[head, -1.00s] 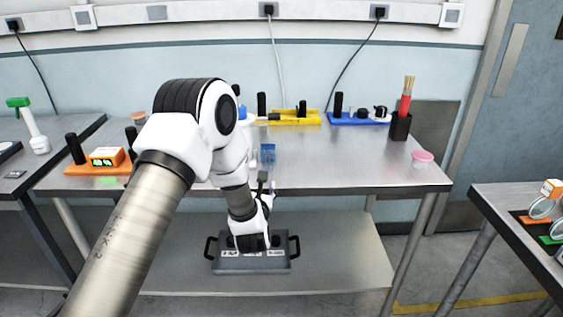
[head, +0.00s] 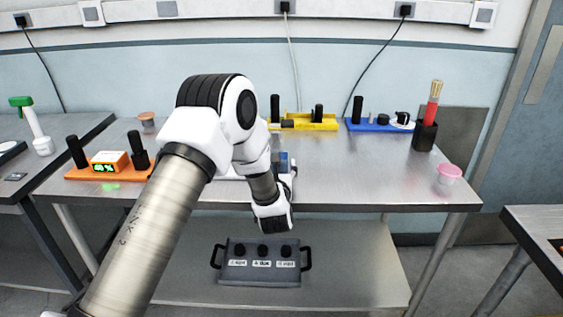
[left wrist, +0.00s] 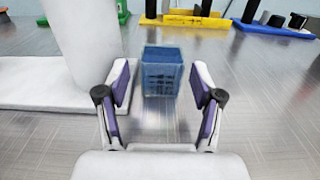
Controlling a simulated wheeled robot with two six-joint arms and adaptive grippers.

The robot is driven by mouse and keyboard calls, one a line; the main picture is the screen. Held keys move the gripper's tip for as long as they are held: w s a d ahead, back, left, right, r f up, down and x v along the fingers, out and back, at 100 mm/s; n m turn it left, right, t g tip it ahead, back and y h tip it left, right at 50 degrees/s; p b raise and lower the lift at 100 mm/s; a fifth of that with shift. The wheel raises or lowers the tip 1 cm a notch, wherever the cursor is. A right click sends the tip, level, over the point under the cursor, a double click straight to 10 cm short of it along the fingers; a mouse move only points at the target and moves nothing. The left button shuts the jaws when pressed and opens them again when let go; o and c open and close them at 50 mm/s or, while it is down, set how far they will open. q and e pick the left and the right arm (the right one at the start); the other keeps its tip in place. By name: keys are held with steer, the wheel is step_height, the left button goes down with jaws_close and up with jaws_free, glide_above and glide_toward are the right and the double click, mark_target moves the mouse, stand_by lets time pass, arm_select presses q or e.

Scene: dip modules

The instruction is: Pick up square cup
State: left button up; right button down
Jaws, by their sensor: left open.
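The square cup (left wrist: 161,76) is blue with slotted sides and stands upright on the metal table in the left wrist view. In the head view a small part of the cup (head: 282,159) shows behind my arm. My left gripper (left wrist: 159,84) is open and empty, its two purple-padded fingers pointing at the cup. The cup lies ahead, roughly centred between the fingertips; I cannot tell the exact gap. In the head view my left arm (head: 262,188) hides most of the gripper. My right gripper is not in view.
A white stand (left wrist: 60,95) is close left of the cup. Behind are a yellow tray (head: 318,127) and a blue tray (head: 372,128). A pink cup (head: 449,173) is at the right. A grey box (head: 260,272) sits on the lower shelf. Table right of the cup is clear.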

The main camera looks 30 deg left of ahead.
arm_select(q)
steer(key=shift+w+a+r, duration=0.25)
steer(key=shift+w+r, duration=0.1)
steer(key=shift+w, duration=0.05)
steer(key=x, duration=0.1)
steer(key=p+x, duration=0.1)
steer(key=x, duration=0.2)
steer(key=shift+w+f, duration=0.35)
steer(key=shift+s+r, duration=0.15)
steer(key=shift+c, duration=1)
steer(key=c, duration=0.6)
